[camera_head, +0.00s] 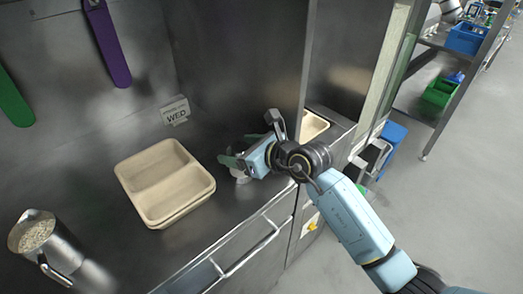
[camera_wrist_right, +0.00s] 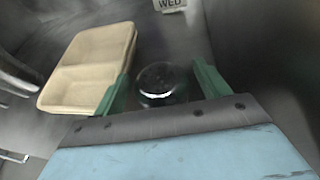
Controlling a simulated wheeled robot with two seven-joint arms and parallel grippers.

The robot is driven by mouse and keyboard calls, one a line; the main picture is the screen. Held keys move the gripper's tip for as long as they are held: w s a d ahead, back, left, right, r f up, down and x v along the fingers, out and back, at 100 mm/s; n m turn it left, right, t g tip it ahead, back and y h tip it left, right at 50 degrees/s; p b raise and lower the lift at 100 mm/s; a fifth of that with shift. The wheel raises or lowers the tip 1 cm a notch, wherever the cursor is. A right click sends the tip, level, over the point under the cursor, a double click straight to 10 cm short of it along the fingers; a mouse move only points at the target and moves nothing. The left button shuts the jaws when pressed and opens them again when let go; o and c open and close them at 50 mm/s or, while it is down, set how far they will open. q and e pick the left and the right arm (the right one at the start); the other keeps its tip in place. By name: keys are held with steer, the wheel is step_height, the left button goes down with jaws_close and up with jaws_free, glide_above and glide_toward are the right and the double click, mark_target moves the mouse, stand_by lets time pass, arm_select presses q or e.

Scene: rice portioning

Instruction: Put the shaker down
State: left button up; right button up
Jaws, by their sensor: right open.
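The shaker (camera_wrist_right: 160,84) stands on the steel counter between the two green fingers of my right gripper in the right wrist view. Its top is dark with a bright rim. My right gripper (camera_wrist_right: 157,88) is open, with a gap visible between the fingers and the shaker. In the head view the right gripper (camera_head: 238,165) is low over the counter, right of the tray, and the shaker (camera_head: 240,176) shows only as a pale part beneath the fingers. My left gripper is not in view.
A beige two-compartment tray (camera_head: 157,217) sits left of the gripper and looks empty. A metal jug (camera_head: 62,248) holding grains stands at the lower left. A steel partition (camera_head: 302,75) rises close to my right gripper. A "WED" label (camera_head: 175,111) is on the back wall.

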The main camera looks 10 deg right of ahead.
steer(key=v, duration=1)
steer(key=shift+p, duration=0.3)
steer(key=shift+s+r, duration=0.1)
